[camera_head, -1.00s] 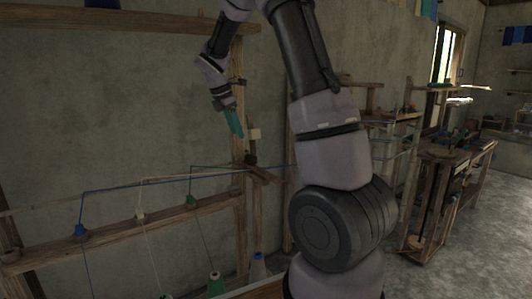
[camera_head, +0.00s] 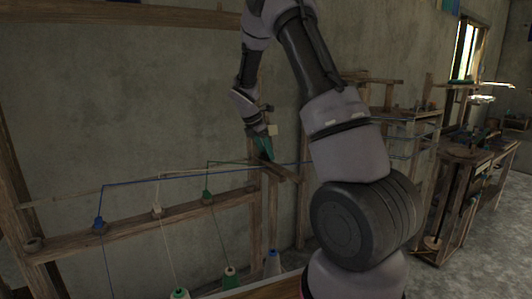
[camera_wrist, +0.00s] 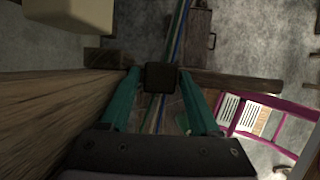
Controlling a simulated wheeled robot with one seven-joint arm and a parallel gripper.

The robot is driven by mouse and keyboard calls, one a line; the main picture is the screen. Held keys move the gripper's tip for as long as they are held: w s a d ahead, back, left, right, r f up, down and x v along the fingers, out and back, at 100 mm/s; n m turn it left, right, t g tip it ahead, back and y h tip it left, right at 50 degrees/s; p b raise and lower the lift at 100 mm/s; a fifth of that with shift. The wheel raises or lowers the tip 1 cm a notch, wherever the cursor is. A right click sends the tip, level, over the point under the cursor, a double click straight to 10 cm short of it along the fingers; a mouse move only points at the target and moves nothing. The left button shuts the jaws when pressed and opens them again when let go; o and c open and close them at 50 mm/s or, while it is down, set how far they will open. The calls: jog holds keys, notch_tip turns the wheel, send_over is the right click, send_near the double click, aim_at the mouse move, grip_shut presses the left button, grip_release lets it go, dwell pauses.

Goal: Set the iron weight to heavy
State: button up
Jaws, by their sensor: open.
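A small dark block, which looks like the iron weight (camera_wrist: 161,77), shows in the wrist view between the tips of my teal fingers. Colored threads run above and below it in that picture. My gripper (camera_wrist: 159,82) is open, with one finger on each side of the block. I cannot tell whether either finger touches it. In the head view my gripper (camera_head: 266,155) points down beside the wooden post, at the bar end where the threads pass. The weight is mostly hidden there by my fingers. No heavy or light marking is readable.
A cream block (camera_head: 272,130) is on the post just above my gripper; it looms at the wrist view's upper left (camera_wrist: 70,12). A wooden rail (camera_head: 130,222) carries thread guides at left. Spools (camera_head: 230,278) stand below. A pink frame (camera_wrist: 262,122) lies at right.

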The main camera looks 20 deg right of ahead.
jog(key=shift+f, duration=0.1)
grip_shut()
dwell(1.4)
